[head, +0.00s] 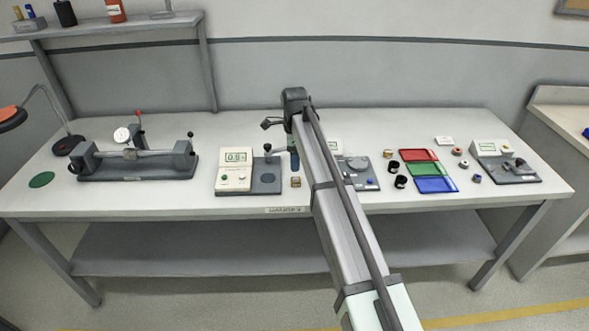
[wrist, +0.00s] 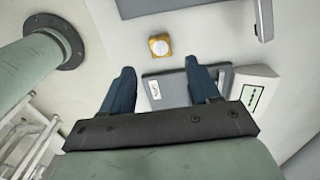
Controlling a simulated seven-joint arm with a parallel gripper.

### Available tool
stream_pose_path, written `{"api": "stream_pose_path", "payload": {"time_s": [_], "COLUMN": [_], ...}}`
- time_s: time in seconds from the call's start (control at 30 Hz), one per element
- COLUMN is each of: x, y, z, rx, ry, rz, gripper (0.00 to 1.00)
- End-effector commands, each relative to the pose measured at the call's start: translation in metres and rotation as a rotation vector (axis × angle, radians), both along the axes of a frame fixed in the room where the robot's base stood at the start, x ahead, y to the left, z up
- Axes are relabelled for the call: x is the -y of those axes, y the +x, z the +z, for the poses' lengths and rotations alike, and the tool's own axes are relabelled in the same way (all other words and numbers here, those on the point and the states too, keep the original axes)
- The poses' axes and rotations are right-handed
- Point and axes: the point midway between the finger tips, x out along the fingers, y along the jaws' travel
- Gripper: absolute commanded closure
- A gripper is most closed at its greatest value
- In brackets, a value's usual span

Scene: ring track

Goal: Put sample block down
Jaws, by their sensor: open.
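A small gold block with a pale round top, which I take for the sample block (wrist: 160,46), stands on the white bench top. In the head view the block (head: 295,182) is just right of the tester with the lit display. My gripper (wrist: 160,68) is open, with its two dark blue fingers apart and nothing between them. In the wrist view the block lies just past the fingertips, roughly in line with the gap. In the head view my gripper (head: 294,162) is above the bench behind the block, partly hidden by my arm.
The tester (head: 235,170) with its grey plate stands left of the block. A second instrument (head: 358,172) is partly hidden behind my arm. Red, green and blue trays (head: 432,185) and small rings lie to the right. A bench fixture (head: 135,165) stands at left; bench between is clear.

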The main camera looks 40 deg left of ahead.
Motion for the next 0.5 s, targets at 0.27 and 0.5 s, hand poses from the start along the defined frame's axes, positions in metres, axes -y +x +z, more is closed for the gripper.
{"api": "stream_pose_path", "payload": {"time_s": [0.27, 0.5], "x": [0.000, 0.000], "y": [0.000, 0.000], "z": [0.033, 0.039], "rx": [0.000, 0.000], "ry": [0.000, 0.000], "rz": [0.000, 0.000], "gripper": [0.39, 0.39]}}
